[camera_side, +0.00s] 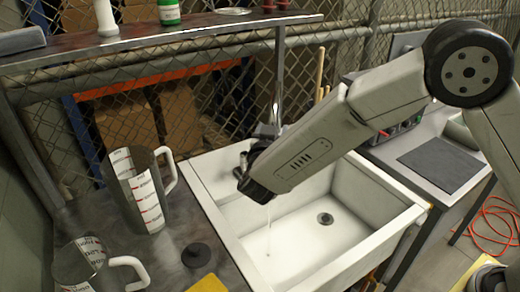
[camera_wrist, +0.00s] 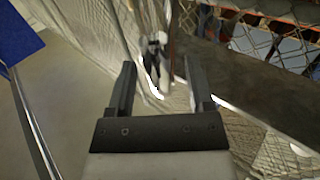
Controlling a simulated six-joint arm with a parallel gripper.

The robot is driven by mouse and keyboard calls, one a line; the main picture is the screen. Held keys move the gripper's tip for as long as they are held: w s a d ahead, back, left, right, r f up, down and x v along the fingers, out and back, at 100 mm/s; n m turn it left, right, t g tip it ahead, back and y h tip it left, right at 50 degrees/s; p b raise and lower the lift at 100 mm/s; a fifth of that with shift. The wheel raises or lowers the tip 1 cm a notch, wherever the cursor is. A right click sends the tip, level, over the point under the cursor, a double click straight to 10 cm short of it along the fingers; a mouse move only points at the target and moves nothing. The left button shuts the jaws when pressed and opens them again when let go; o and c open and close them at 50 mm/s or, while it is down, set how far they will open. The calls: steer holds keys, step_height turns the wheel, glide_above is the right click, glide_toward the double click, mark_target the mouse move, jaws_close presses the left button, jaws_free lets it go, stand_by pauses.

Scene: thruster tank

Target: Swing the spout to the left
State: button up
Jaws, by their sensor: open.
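The tap (camera_side: 268,131) stands at the back of the white sink in the side view, with my wrist in front of much of it. The spout itself is mostly hidden there. A thin stream of water falls into the basin below my wrist. My gripper is at the tap in the side view, but its fingers are hard to make out there. In the wrist view my gripper (camera_wrist: 160,85) is open, its two dark fingers apart. A pale and dark upright shape (camera_wrist: 157,45), possibly part of the tap, shows beyond the gap between them. I cannot tell whether either finger touches the spout.
The white sink (camera_side: 407,219) has a drain. Two measuring jugs, one upright (camera_side: 140,188) and one at the front (camera_side: 82,265), and a black stopper (camera_side: 196,255) are on the left counter. A shelf (camera_side: 160,42) runs above. A grey mat (camera_side: 441,168) lies at right.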

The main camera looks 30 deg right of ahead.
steer(key=shift+v, duration=2.75)
steer(key=d+f+n+g+y, duration=0.2)
steer(key=d+f+n+y, duration=0.2)
steer(key=d+f+y, duration=0.4)
steer(key=s+d+n+g+y, duration=0.1)
steer(key=s+d+g, duration=0.2)
steer(key=s, duration=0.3)
steer(key=s+d+f+n+g+y, duration=0.1)
steer(key=s+d+g, duration=0.2)
steer(key=s, duration=0.3)
steer(key=s+d+n+g+y, duration=0.2)
steer(key=s+d, duration=0.1)
steer(key=s, duration=0.3)
steer(key=shift+s+f+g, duration=0.2)
steer(key=shift+s+g, duration=0.2)
